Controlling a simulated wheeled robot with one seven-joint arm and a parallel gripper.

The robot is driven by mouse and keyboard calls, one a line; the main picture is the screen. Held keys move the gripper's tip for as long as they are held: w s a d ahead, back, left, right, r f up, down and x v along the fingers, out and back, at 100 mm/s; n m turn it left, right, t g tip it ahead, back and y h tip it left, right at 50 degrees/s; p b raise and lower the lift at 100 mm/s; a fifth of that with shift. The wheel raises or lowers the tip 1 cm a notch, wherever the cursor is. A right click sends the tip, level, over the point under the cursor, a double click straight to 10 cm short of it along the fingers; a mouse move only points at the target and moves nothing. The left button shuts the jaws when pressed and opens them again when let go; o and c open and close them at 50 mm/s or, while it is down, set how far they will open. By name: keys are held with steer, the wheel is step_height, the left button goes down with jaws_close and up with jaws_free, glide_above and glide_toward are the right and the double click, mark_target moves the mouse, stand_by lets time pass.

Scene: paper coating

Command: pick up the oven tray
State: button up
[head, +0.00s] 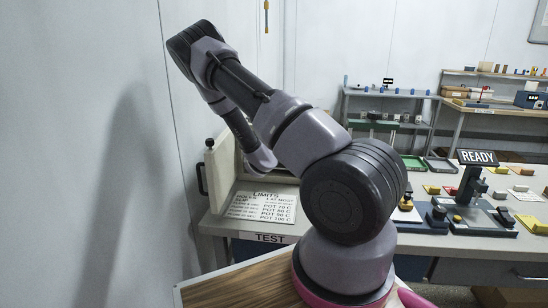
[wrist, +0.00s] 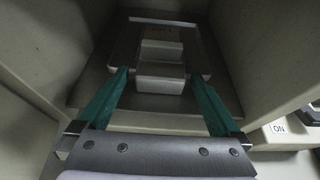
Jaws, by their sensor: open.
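The oven tray (wrist: 125,45) appears in the wrist view as a grey plate inside a beige box-like oven (wrist: 262,45). A pale block (wrist: 160,85) sticks up at its near edge, with another pale block (wrist: 160,50) behind it. My gripper (wrist: 159,74) has two green fingers, spread open, one on each side of the near block. I see gaps between fingers and block; whether the fingers are low enough to flank it, I cannot tell. In the head view the oven (head: 222,170) is partly hidden by my arm, and the tray and gripper are hidden.
The oven walls stand close on both sides of my gripper. An ON label (wrist: 278,128) is at the right. In the head view a LIMITS sheet (head: 262,206) lies before the oven on the bench, and a READY stand (head: 473,180) with small parts stands at right.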

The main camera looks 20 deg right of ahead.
steer(key=shift+w+d, duration=0.1)
steer(key=shift+w, duration=0.05)
steer(key=c, duration=1.4)
steer(key=shift+c, duration=0.5)
steer(key=shift+r, duration=0.1)
